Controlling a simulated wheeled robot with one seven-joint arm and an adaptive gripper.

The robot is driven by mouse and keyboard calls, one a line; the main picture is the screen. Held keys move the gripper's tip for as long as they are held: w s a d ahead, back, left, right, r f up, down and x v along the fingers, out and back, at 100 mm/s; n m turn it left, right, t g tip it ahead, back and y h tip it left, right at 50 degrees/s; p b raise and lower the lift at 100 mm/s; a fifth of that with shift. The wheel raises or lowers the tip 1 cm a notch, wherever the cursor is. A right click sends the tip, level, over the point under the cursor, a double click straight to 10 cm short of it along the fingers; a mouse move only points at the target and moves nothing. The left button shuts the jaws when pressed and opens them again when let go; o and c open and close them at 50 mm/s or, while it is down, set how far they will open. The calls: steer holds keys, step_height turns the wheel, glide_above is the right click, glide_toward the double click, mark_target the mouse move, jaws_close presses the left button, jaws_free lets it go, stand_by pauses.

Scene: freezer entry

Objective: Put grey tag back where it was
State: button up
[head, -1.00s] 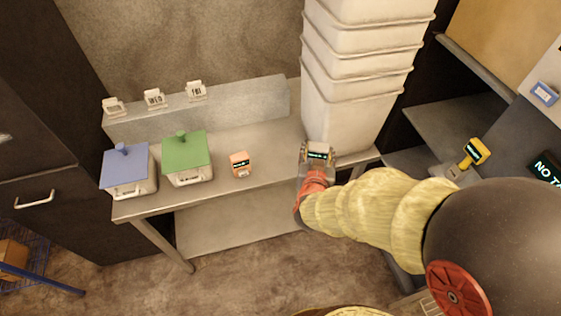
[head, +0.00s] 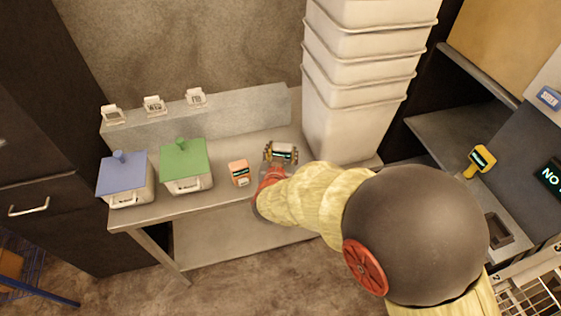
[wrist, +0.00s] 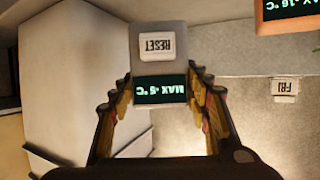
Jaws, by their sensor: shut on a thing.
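The grey tag (wrist: 158,66) is between the fingers of my gripper (wrist: 158,88) in the wrist view. Its white RESET button and dark "MAX -5 °C" display appear upside down. In the head view the grey tag (head: 284,152) and my gripper (head: 281,154) are over the steel table, just right of the orange tag. My gripper is shut on the grey tag. The orange tag (head: 239,171) stands apart on the table; part of it shows in the wrist view (wrist: 290,10). I cannot tell whether the grey tag touches the table.
Blue-lidded (head: 125,180) and green-lidded (head: 186,167) boxes stand at the table's left. Small label holders, one reading FRI (head: 196,97), sit on the back ledge (head: 230,115). A stack of white crates (head: 345,130) stands right of my gripper. A yellow device (head: 481,160) is at far right.

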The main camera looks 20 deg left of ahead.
steer(key=shift+w+a+f+b, duration=0.25)
steer(key=shift+w+f+b, duration=0.25)
steer(key=shift+f, duration=0.8)
steer(key=shift+w+a+f+b, duration=0.3)
steer(key=shift+w+f, duration=0.35)
steer(key=shift+f, duration=0.6)
steer(key=shift+w+a+f+b, duration=0.2)
steer(key=shift+w+f+b, duration=0.35)
steer(key=shift+f, duration=0.75)
steer(key=shift+f, duration=0.15)
steer(key=o, duration=1.2)
steer(key=shift+o, duration=0.5)
